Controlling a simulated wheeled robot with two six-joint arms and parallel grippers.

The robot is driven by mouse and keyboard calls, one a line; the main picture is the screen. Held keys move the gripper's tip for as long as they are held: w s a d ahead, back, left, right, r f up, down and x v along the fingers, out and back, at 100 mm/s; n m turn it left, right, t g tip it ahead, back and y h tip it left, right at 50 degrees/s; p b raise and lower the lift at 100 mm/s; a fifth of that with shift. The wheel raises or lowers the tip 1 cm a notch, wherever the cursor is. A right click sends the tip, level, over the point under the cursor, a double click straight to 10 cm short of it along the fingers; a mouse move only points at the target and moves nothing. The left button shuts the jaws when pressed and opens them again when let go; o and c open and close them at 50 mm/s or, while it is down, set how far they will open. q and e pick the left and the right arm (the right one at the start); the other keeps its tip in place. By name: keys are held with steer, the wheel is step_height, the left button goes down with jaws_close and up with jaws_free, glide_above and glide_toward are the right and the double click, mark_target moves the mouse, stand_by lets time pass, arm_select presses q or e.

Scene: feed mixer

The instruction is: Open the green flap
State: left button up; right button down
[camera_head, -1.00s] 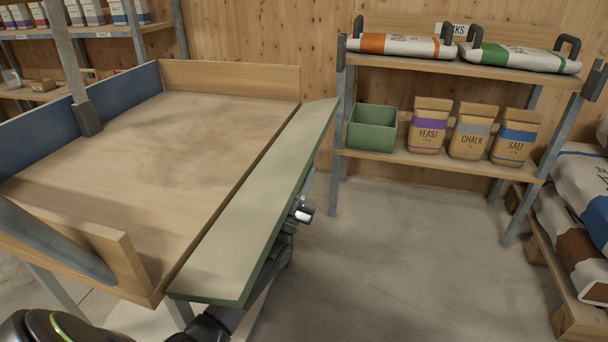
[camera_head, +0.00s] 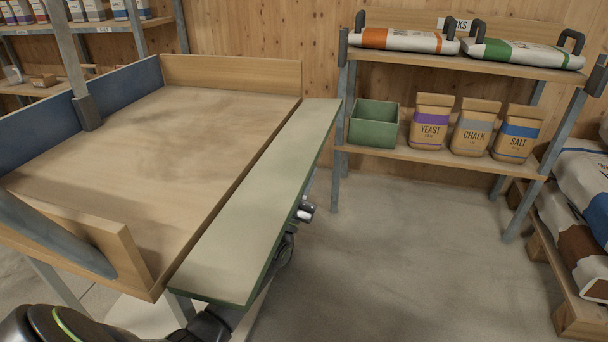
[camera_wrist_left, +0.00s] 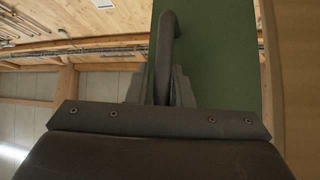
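The green flap (camera_head: 250,215) is a long pale-topped board with green edges. It runs along the right side of the wooden mixer trough (camera_head: 165,130) and lies folded outward, close to level with the rim. In the left wrist view its green underside (camera_wrist_left: 225,50) fills the upper right. A dark bar handle (camera_wrist_left: 165,45) stands on that side. My left gripper (camera_wrist_left: 161,88) has its fingers on both sides of the handle, close against it. In the head view the gripper (camera_head: 304,211) shows only in part, beyond the flap's outer edge. My right gripper is not seen.
A rack at the right holds a green bin (camera_head: 374,125), paper bags of yeast (camera_head: 430,122), chalk and salt, and sacks on top. Large sacks (camera_head: 583,190) lie on a pallet at the far right. The concrete floor (camera_head: 400,250) between is clear.

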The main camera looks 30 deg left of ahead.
arm_select(q)
steer(key=shift+r, duration=0.15)
